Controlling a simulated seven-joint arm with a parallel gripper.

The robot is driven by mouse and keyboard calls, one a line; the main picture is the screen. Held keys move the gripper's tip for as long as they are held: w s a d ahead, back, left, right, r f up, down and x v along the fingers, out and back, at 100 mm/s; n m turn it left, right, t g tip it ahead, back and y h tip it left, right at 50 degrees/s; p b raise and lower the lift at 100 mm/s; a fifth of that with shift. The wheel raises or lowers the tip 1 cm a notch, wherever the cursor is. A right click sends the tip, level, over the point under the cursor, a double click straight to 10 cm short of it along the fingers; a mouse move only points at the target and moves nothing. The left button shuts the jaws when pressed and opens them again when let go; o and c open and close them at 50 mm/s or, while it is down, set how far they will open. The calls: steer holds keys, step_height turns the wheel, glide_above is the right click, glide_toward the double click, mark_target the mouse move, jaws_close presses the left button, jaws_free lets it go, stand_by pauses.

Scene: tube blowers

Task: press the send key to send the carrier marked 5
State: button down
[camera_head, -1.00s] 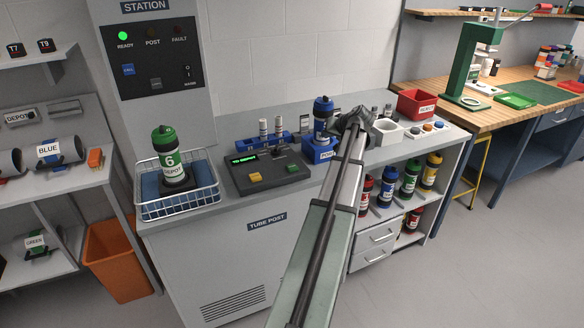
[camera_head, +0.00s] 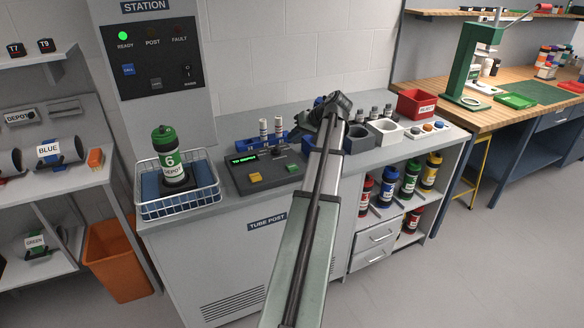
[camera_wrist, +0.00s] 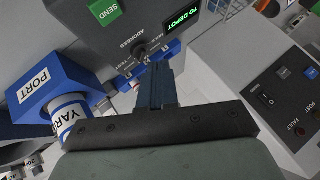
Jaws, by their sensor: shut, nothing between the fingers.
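The grey console (camera_head: 262,172) stands on the counter with a lit green display (camera_wrist: 182,17) reading "TO DEPOT". Its green send key (camera_wrist: 106,10), marked SEND, also shows in the head view (camera_head: 292,168). An address knob (camera_wrist: 139,50) is on the console. My gripper (camera_wrist: 157,72) is shut and empty, its fingers pointing at the knob side of the console, apart from the send key. A blue carrier (camera_wrist: 70,114) with a partly visible YARD label stands in the blue PORT holder (camera_wrist: 42,88); its number is hidden. In the head view my arm mostly covers it.
A green-capped carrier marked 6, DEPOT (camera_head: 168,160), stands in a wire basket (camera_head: 180,205) left of the console. A yellow key (camera_head: 255,177) is on the console. The station panel (camera_head: 155,62) shows its READY lamp lit. Grey and white cups and a red bin (camera_head: 417,104) are to the right.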

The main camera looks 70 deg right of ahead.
mark_target(295, 167)
steer(key=shift+f, duration=4.4)
steer(key=shift+f, duration=0.8)
steer(key=shift+r, duration=3.35)
